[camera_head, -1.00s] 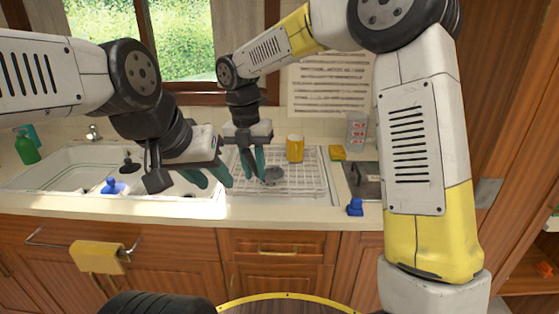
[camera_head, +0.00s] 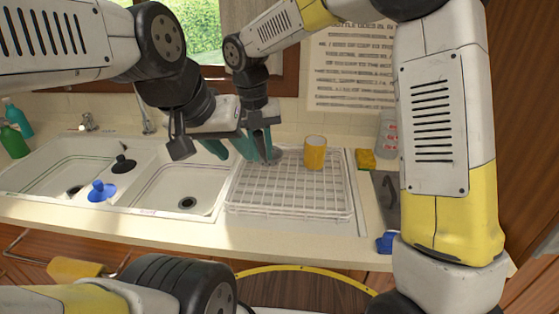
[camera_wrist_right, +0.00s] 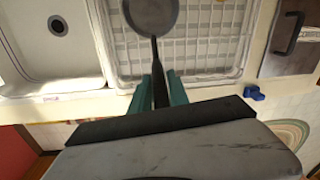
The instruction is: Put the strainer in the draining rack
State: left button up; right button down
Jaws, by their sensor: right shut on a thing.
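The strainer (camera_wrist_right: 152,16) is a small grey round piece with a dark handle. My right gripper (camera_wrist_right: 158,90) is shut on the handle. In the head view the strainer (camera_head: 276,155) shows partly behind the teal fingers of my right gripper (camera_head: 265,145), at the back left of the draining rack. The white wire draining rack (camera_head: 288,213) lies on the counter right of the sink. The strainer's head is over the rack's left part; I cannot tell whether it touches the wires. My left gripper (camera_head: 229,150) is open and empty, left of the right gripper.
A yellow cup (camera_head: 315,152) stands in the rack's back right. A yellow sponge (camera_head: 365,159) and a blue item (camera_head: 387,242) lie right of the rack. The rack's front is clear.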

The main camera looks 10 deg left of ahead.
notch_tip(320, 180, down, 6)
jog(key=shift+f, duration=0.3)
jog(key=c, duration=1.3)
grip_release()
jog(key=shift+o, duration=0.2)
